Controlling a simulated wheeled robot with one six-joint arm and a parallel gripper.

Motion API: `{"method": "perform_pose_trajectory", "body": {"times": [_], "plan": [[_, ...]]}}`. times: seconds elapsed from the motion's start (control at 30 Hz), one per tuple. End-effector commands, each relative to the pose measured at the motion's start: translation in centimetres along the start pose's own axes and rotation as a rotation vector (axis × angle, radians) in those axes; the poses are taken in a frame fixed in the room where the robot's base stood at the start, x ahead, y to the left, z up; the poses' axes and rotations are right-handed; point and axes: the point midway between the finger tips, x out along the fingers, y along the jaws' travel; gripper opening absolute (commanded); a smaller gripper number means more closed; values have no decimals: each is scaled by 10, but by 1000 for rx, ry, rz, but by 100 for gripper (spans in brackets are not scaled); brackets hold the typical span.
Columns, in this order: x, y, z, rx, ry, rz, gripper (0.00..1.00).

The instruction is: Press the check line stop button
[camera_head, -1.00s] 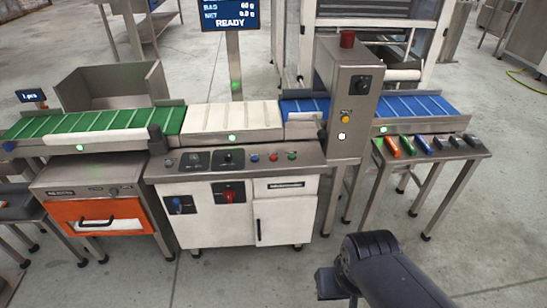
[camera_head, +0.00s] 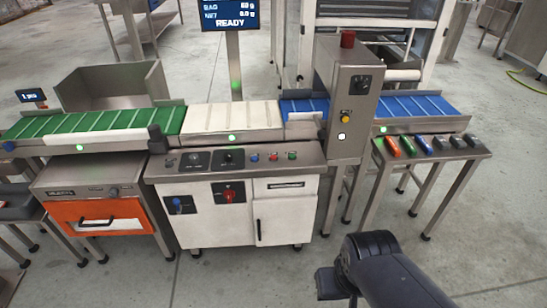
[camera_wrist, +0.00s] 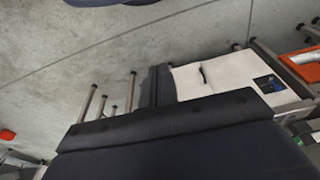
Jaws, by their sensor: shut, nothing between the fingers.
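The control panel of the white cabinet (camera_head: 222,170) stands at the centre of the head view. A small red button (camera_head: 273,157) sits on its sloped top between a blue button (camera_head: 254,158) and a green button (camera_head: 291,156). Their labels are too small to read, so I cannot tell which is the check line stop. In the wrist view, my gripper (camera_wrist: 156,70) has its two dark fingers together with nothing between them. The white cabinet (camera_wrist: 212,75) shows beyond them. My gripper is apart from the panel, and its fingers cannot be made out in the head view.
Green (camera_head: 95,122), white (camera_head: 235,117) and blue (camera_head: 415,106) conveyors run behind the panel. A side table (camera_head: 450,153) holds several coloured items. The floor in front is clear.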

Motion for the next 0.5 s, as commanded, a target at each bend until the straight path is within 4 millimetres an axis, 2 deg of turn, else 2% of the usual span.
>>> {"method": "perform_pose_trajectory", "body": {"times": [0.5], "plan": [[1,-4,-4,24,-7,-21,0]]}}
